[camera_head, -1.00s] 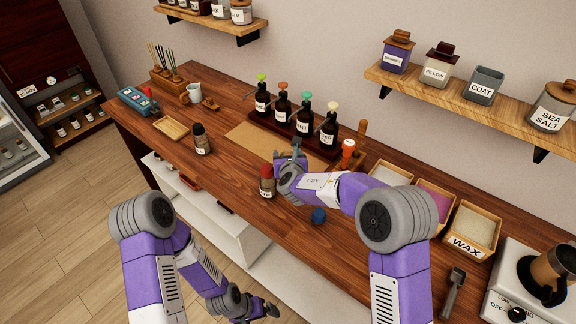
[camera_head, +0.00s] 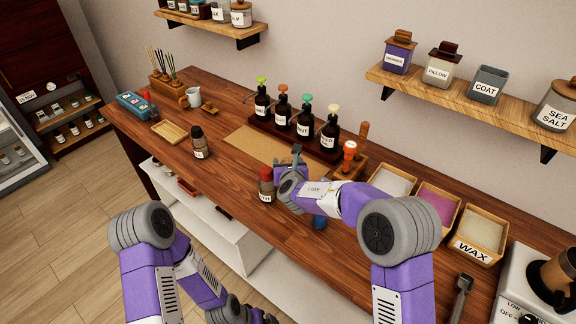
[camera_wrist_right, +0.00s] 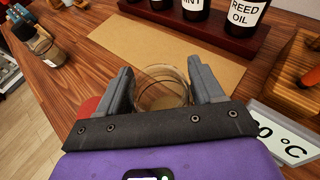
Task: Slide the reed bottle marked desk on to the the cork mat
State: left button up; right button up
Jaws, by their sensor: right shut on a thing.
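The cork mat (camera_head: 252,146) is a flat tan sheet on the wooden counter, in front of the pump bottles; it also shows in the right wrist view (camera_wrist_right: 135,40). My right gripper (camera_head: 291,165) is low at the mat's near edge. In the right wrist view its fingers (camera_wrist_right: 160,90) are shut on a clear round glass bottle (camera_wrist_right: 160,88), just on the near side of the mat. No label on it shows, and my gripper hides it in the head view. My left gripper (camera_head: 265,318) is low at the bottom edge, mostly cut off.
A red-capped bottle (camera_head: 266,186) stands close left of my right gripper. A dark-capped jar (camera_head: 199,143) stands left of the mat. Several pump bottles stand on a dark rack (camera_head: 262,122) behind it. A blue object (camera_head: 319,221) lies near my right wrist. The mat is bare.

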jog(key=w+d+f+b, duration=0.1)
jog(key=w+f+b, duration=0.1)
jog(key=shift+w+d+f+b, duration=0.1)
jog(key=shift+d+f+b, duration=0.2)
jog(key=shift+d+b, duration=0.1)
jog(key=shift+w+d+f, duration=0.1)
jog(key=shift+w+d, duration=0.05)
jog(key=shift+w, duration=0.1)
jog(key=shift+w+d, duration=0.2)
jog(key=shift+w, duration=0.15)
jog(key=shift+w+d, duration=0.6)
jog(key=shift+w, duration=0.2)
jog(key=shift+w+d, duration=0.6)
jog(key=shift+w, duration=0.2)
jog(key=shift+w+d, duration=0.7)
jog(key=shift+w, duration=0.3)
jog(key=shift+w+d, duration=0.65)
jog(key=shift+w, duration=0.3)
jog(key=shift+f, duration=0.1)
jog(key=shift+f+b, duration=0.5)
jog(key=shift+b, duration=0.15)
jog(key=o, duration=1.3)
jog(key=shift+c, duration=0.2)
